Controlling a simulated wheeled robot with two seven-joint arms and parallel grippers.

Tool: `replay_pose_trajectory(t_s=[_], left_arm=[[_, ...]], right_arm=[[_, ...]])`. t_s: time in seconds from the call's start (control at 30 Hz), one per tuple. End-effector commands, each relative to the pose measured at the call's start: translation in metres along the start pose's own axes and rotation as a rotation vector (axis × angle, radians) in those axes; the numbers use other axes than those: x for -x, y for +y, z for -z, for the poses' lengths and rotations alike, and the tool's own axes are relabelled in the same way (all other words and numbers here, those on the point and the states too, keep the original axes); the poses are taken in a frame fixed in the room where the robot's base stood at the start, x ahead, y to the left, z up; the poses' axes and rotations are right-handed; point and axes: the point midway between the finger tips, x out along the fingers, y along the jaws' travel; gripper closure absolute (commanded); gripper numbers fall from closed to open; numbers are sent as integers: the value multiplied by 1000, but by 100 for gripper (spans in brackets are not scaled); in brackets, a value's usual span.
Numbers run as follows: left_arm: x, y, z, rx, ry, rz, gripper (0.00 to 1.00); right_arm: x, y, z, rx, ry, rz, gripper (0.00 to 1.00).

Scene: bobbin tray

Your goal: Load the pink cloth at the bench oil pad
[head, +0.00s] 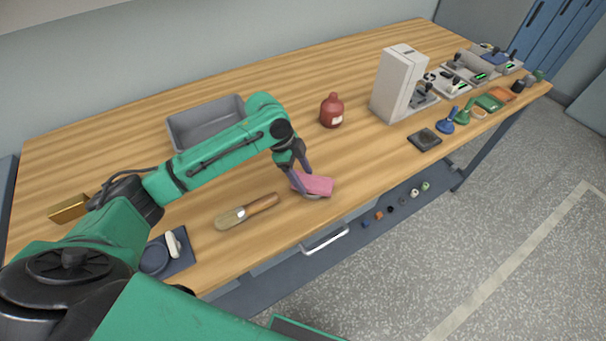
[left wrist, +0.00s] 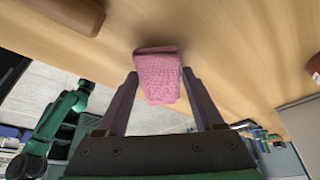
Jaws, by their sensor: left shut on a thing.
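The pink cloth (head: 316,185) is a small folded piece at the front part of the wooden bench. My left gripper (head: 301,178) is shut on it. In the left wrist view the cloth (left wrist: 158,80) sits between the two fingers, with its textured face showing. It is low over the bench top; I cannot tell whether it touches the wood. A dark square pad (head: 424,140) with a black middle lies farther right near the front edge, apart from the cloth; it looks like the oil pad. My right gripper does not show.
A wooden-handled brush (head: 248,211) lies left of the cloth. A grey bin (head: 174,133) stands behind my left arm. A red-brown bottle (head: 332,111) and a white machine (head: 394,84) stand farther back. Bare wood lies between cloth and pad. A drawer handle (head: 325,239) is below the front edge.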

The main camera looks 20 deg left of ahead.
Motion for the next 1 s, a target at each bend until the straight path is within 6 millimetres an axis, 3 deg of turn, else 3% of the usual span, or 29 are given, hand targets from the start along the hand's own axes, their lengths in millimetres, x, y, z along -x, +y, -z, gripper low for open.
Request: replay_pose_trajectory(t_s=[1.0], left_arm=[[-1,1,0,0,-1,-2,76]], right_arm=[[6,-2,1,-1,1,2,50]])
